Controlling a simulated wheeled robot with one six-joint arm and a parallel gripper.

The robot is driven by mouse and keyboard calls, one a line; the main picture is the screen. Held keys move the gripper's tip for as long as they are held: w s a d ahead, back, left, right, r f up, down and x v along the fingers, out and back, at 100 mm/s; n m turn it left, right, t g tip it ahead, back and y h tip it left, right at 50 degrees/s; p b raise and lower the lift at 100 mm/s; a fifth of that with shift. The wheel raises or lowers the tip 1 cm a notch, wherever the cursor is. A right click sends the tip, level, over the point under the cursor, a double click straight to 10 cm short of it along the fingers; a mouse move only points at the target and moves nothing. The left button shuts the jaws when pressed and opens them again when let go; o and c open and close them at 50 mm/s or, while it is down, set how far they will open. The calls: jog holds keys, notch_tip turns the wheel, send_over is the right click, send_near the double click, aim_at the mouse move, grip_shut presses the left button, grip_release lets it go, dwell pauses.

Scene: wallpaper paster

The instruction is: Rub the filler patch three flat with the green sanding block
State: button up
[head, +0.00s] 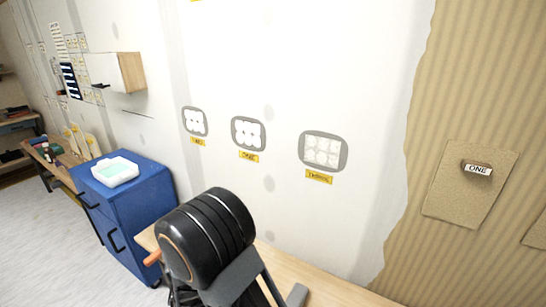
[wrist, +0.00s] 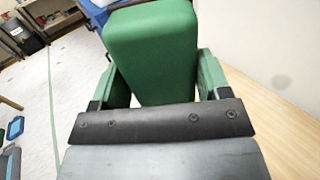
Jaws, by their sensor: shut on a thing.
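My gripper (wrist: 163,80) is shut on the green sanding block (wrist: 152,45) in the wrist view, with a green finger on each side of it. In the head view my black arm stands in front, and the gripper and block are hidden behind it. Filler patch three (head: 323,151) is the rightmost of three grey-edged patches on the white wall, with a yellow label below that seems to read THREE. Its middle looks white and rough. The block is not seen touching the wall.
Two other patches, the middle one (head: 248,133) and the left one (head: 194,121), sit on the wall. A blue cabinet (head: 145,200) with a white tray (head: 115,172) stands left. A wooden bench top (head: 335,290) runs along the wall. Corrugated brown panelling (head: 455,100) is at right.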

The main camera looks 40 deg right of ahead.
jog(key=s+d+r+m+g+h+p, duration=0.2)
jog(key=d+r+m+g+h, duration=0.2)
jog(key=d, duration=0.7)
jog(key=s+d+r+m+g+h+p, duration=0.2)
jog(key=s+d+r+m+g+h, duration=0.1)
jog(key=d+r, duration=0.6)
jog(key=s+d+r+m+g+h+p, duration=0.2)
jog(key=d+r+m+g+h, duration=0.2)
jog(key=d, duration=1)
notch_tip(320, 180, up, 3)
jog(key=shift+s+d+r+m+g+h+p, duration=0.25)
jog(key=shift+m+g, duration=0.25)
jog(key=shift+m, duration=0.6)
jog(key=shift+w+a+f+b, duration=0.1)
jog(key=shift+a+f+b, duration=0.05)
jog(key=shift+b, duration=0.25)
jog(key=shift+x, duration=1.25)
jog(key=shift+x, duration=1.25)
